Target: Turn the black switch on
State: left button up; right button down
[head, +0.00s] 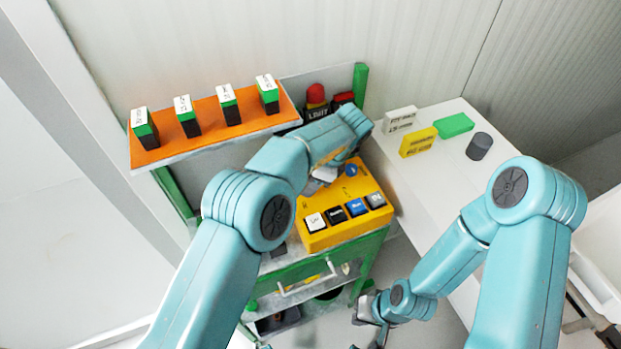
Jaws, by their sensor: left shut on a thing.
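A yellow control box (318,240) stands on the green-framed cart. A round blue knob (351,170) sits farther back. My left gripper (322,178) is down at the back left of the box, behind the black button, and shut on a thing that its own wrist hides. My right gripper (368,322) hangs low in front of the cart, away from the box; its fingers are too small to judge.
An orange shelf (205,128) at the back left carries several green, white and black blocks. A red-topped item (316,95) stands behind my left forearm. A white table (425,175) at right holds white, yellow and green blocks and a dark cylinder (479,146).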

pick_arm(q)
jog(key=o, duration=1.1)
jog(key=shift+c, duration=0.2)
